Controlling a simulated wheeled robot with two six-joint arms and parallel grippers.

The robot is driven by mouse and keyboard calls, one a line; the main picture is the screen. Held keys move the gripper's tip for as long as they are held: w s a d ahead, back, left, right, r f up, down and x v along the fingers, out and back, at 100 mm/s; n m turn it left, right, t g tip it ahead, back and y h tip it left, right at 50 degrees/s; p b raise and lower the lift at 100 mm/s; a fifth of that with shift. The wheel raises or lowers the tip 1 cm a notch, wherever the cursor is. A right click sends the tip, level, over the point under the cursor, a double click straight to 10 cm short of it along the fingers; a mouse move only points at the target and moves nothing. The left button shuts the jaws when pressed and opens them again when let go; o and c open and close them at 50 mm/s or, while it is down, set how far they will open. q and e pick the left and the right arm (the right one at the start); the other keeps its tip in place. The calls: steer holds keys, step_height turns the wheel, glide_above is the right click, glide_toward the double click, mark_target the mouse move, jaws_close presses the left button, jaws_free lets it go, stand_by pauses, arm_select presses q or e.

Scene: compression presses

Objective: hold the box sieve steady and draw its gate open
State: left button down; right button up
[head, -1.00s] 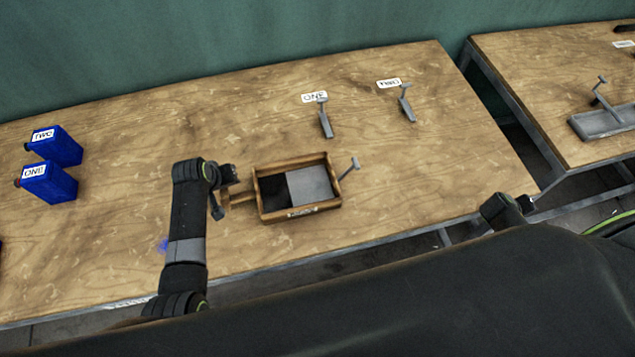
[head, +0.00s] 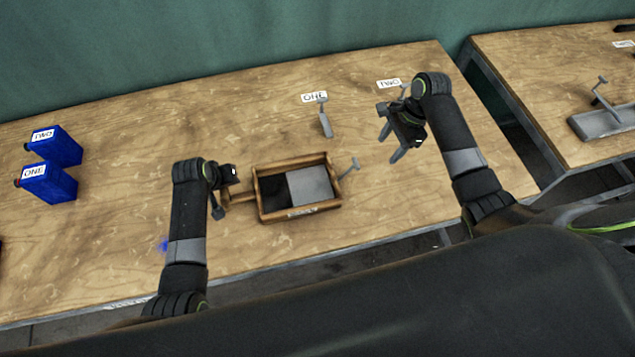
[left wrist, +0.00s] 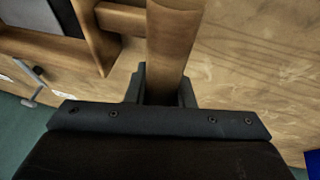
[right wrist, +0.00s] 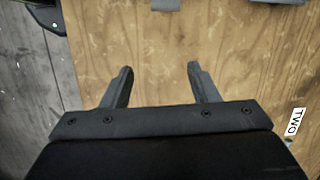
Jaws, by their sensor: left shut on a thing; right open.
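The box sieve (head: 264,211) is a shallow wooden tray in the middle of the table, with a dark opening at its left and a grey gate plate (head: 311,185) over its right part. The gate's grey T-shaped pull (head: 349,168) sticks out at the right. My left gripper (head: 229,189) is shut on the sieve's wooden handle (head: 243,197), which also shows between the fingers in the left wrist view (left wrist: 172,35). My right gripper (head: 390,147) is open and empty, above the table to the right of the pull and apart from it.
Two grey T-handled pieces stand behind, by label ONE (head: 314,97) and label TWO (head: 389,84); the second is partly hidden by my right arm. Two blue containers (head: 48,184) stand at the far left.

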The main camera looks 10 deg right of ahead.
mark_target(357, 162)
steer(key=w+a+r+y, duration=0.1)
steer(key=a+r+y, duration=0.1)
steer(key=a, duration=0.2)
steer(key=shift+m+h, duration=0.3)
steer(key=shift+m, duration=0.1)
steer(key=x, duration=1.1)
steer(key=shift+s+a+f, duration=0.1)
steer(key=shift+a, duration=0.15)
steer(key=shift+c, duration=0.4)
steer(key=c, duration=1)
